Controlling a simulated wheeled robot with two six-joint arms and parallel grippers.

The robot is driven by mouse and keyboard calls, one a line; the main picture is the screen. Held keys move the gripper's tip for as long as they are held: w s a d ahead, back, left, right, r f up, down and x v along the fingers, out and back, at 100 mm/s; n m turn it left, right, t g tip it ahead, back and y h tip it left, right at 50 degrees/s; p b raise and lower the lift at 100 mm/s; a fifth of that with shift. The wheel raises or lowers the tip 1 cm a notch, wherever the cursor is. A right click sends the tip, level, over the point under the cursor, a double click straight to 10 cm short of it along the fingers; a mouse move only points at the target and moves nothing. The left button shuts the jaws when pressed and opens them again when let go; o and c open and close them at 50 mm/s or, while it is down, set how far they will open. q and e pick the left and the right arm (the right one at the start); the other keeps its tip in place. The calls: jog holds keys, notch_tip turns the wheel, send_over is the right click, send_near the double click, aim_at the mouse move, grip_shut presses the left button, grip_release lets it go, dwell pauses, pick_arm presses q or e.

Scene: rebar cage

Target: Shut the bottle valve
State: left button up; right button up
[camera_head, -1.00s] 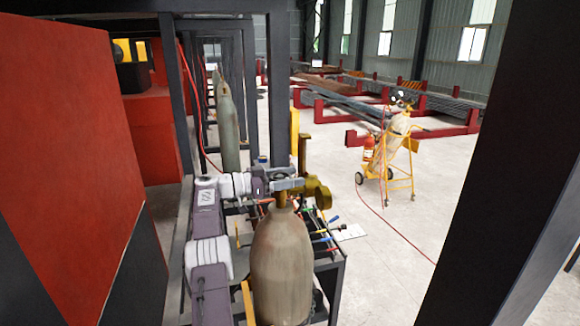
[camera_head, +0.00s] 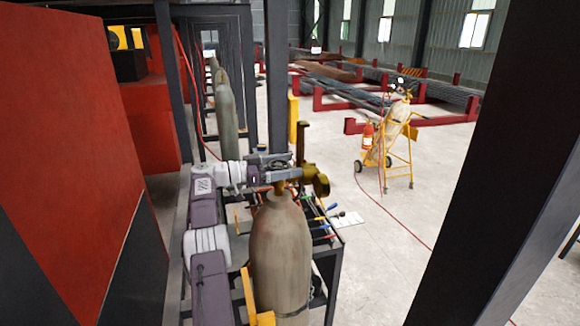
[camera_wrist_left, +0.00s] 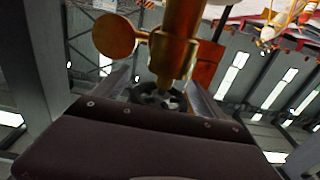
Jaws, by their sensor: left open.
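A worn grey-brown gas bottle (camera_head: 281,255) stands upright in the middle of the head view. Its brass valve (camera_head: 318,183) sits at the top and sticks out to the right. My left gripper (camera_head: 290,173) reaches in from the left at the height of the valve. In the left wrist view the brass valve body (camera_wrist_left: 178,45) hangs in front of the gripper. A dark round handwheel (camera_wrist_left: 157,97) lies between the two open fingers of the left gripper (camera_wrist_left: 162,88). I cannot tell whether the fingers touch it. My right gripper is not in view.
A dark rack with screwdrivers (camera_head: 322,220) stands right behind the bottle. A red panel (camera_head: 70,130) and dark posts close in the left, and a wide dark post (camera_head: 490,150) the right. A yellow bottle cart (camera_head: 398,150) stands on open floor.

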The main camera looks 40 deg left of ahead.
pick_arm(q)
jog(key=p+v, duration=0.1)
jog(key=v, duration=0.7)
jog(key=shift+p, duration=0.4)
